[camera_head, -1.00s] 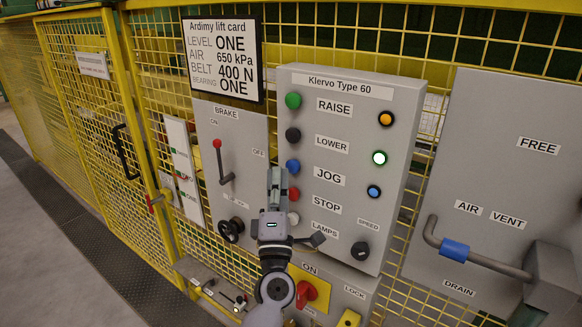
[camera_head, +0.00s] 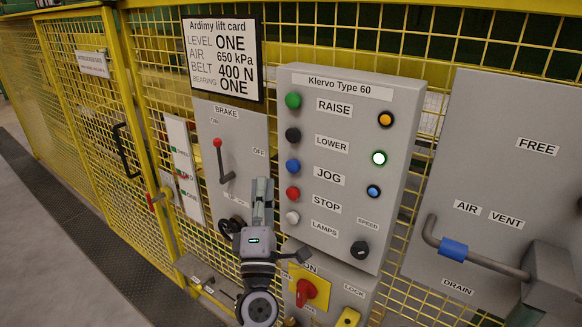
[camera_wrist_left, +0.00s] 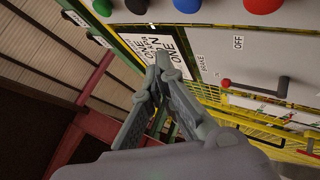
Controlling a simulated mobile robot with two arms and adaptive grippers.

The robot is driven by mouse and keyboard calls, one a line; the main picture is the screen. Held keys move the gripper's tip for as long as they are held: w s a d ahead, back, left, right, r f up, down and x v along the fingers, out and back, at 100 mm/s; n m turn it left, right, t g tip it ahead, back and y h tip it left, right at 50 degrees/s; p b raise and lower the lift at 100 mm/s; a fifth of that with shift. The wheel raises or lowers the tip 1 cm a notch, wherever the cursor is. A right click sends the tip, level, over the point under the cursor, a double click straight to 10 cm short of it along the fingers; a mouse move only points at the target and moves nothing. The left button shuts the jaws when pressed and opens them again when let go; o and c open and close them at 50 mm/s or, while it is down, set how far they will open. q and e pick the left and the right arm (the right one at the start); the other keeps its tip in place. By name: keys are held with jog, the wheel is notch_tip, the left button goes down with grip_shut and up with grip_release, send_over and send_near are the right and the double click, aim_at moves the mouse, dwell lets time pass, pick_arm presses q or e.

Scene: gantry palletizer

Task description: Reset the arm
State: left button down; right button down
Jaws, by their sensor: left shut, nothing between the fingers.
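My left gripper (camera_head: 262,190) is in front of the panels at the lower middle of the head view, pointing up, between the brake panel and the grey control box (camera_head: 345,150). Its fingers are closed together with nothing between them. In the left wrist view the closed fingers (camera_wrist_left: 162,65) point up past the lift card (camera_wrist_left: 165,50). The gripper appears clear of the buttons and hides part of the brake panel's lower right. My right gripper is not in view.
The brake panel has a red-knobbed lever (camera_head: 218,145). Below is a red rotary switch (camera_head: 306,292). A blue-gripped air handle (camera_head: 453,250) is at right. Yellow mesh fencing (camera_head: 75,120) runs left.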

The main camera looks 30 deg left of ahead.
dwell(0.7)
pick_arm(q)
jog(key=w+d+f+m+g+h+b, duration=0.1)
jog(key=w+d+f+m+h, duration=0.2)
jog(key=f, duration=0.5)
jog(key=w+d+f+m+h, duration=0.1)
jog(key=d+f+m+h, duration=0.2)
jog(key=f, duration=0.5)
jog(key=w+d+f+m+g+h+b, duration=0.1)
jog(key=w+d+f+m+h, duration=0.15)
jog(key=f+m, duration=0.45)
jog(key=s+d+f+m+g+h, duration=0.2)
jog(key=s+f+g, duration=0.15)
jog(key=f, duration=0.95)
jog(key=s+d+f+m+g+h, duration=0.2)
jog(key=s+d+f+m, duration=0.15)
jog(key=f, duration=0.95)
jog(key=s+f+m+g+b, duration=0.2)
jog(key=s+f+m+g, duration=0.3)
jog(key=s+f, duration=1.3)
jog(key=s+a+f+m+g, duration=0.2)
jog(key=s+f+g, duration=0.2)
jog(key=s, duration=0.7)
jog(key=s+a+f+m+g, duration=0.2)
jog(key=s+f, duration=0.6)
jog(key=s, duration=0.4)
jog(key=shift+s+a+f+g+b, duration=0.2)
jog(key=shift+s+a+g+b, duration=0.15)
jog(key=shift+g, duration=0.5)
